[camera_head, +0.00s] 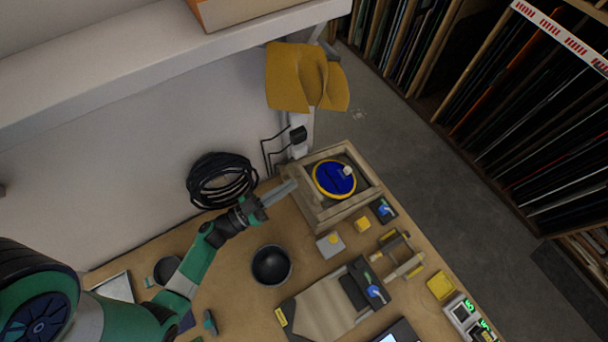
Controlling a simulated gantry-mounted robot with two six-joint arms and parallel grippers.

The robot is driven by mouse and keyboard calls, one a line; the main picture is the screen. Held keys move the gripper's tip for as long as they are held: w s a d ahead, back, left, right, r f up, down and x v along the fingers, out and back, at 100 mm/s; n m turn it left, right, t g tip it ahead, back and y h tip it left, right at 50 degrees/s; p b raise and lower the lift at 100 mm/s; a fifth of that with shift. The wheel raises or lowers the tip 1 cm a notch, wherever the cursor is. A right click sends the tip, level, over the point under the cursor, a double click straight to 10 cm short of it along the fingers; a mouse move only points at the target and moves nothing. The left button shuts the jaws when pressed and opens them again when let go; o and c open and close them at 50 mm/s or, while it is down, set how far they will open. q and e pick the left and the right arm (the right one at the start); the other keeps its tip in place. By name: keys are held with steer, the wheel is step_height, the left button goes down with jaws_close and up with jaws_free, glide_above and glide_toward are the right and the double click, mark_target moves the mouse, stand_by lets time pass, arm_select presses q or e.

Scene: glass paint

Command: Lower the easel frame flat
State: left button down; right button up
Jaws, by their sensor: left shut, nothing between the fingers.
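The wooden easel frame (334,214) stands at the table's far edge in the head view. A round blue disc with a yellow rim (334,180) shows inside it, with a small pale piece on it. I cannot tell from this view how far the frame is tilted. My left gripper (292,186) is shut and empty, its tips close to the frame's left side. I cannot tell whether they touch the wood. My right gripper is not in view.
A black bowl (271,265) stands below my left gripper. A coiled black cable (221,181) lies by the wall. A grey block with a yellow knob (330,244), a wooden fixture (404,262) and a yellow block (440,286) crowd the right side.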

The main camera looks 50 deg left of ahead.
arm_select(q)
steer(key=r, duration=0.1)
glide_above(303, 192)
steer(key=f+b, duration=0.2)
steer(key=shift+w+f, duration=0.2)
steer(key=shift+f, duration=0.2)
steer(key=shift+f+b, duration=0.3)
steer(key=shift+f, duration=0.15)
steer(key=shift+s, duration=0.1)
steer(key=shift+f+b, duration=0.3)
steer(key=shift+f, duration=0.1)
steer(key=shift+s+f+b, duration=0.5)
steer(key=shift+s+f, duration=0.15)
steer(key=shift+f, duration=0.25)
